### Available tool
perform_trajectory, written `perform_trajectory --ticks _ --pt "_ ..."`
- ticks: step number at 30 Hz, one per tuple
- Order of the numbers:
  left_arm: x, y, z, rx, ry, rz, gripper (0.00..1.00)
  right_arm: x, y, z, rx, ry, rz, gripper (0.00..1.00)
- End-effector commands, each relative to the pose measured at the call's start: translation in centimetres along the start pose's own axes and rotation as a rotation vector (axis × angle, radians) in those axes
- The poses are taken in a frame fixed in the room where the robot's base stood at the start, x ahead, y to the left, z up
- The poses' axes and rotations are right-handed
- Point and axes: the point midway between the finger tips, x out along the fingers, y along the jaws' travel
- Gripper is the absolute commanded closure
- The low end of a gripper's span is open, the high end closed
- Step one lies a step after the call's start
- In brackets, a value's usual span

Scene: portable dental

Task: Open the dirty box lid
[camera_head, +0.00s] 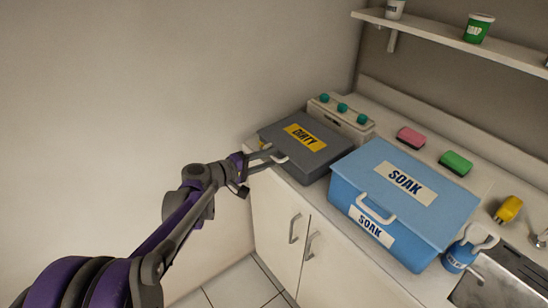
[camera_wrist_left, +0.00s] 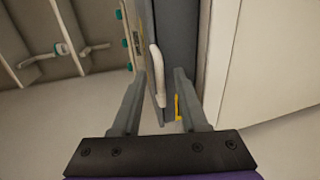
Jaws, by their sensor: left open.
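The dirty box (camera_head: 307,165) is dark grey, with a shut lid (camera_head: 278,131) that carries a yellow DIRTY label. It sits at the left end of the counter. A pale handle (camera_head: 281,160) is on its front left side, and the handle also shows in the left wrist view (camera_wrist_left: 157,78). My left gripper (camera_head: 268,158) is open at this handle. In the left wrist view the handle appears between the two fingers (camera_wrist_left: 160,82); I cannot tell whether either finger touches it. My right gripper is in neither view.
A blue SOAK box (camera_head: 431,217) stands right of the dirty box. A white unit with teal knobs (camera_head: 342,118) is behind it. Pink (camera_head: 411,138) and green (camera_head: 456,163) sponges lie further back. Cabinet doors (camera_head: 281,220) are below the counter. Space left of the counter is clear.

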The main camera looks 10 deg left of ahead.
Motion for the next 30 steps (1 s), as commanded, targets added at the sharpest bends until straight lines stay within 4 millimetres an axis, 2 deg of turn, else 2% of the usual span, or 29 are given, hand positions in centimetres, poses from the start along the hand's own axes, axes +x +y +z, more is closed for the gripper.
perform_trajectory --ticks 1,6,15,23,30 --pt "0.8 0.0 0.1 0.000 -0.003 0.000 0.57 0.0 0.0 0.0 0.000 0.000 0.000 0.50" --pt "2.1 0.0 0.0 0.000 -0.001 -0.001 0.57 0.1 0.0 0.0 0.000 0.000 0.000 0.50" --pt "2.3 0.0 0.0 0.000 0.000 -0.001 0.57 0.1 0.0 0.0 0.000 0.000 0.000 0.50" --pt "2.2 0.0 0.0 0.001 0.000 -0.001 1.00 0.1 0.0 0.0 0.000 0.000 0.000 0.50" --pt "2.2 -0.2 0.1 0.003 -0.001 -0.004 1.00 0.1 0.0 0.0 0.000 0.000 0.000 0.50"
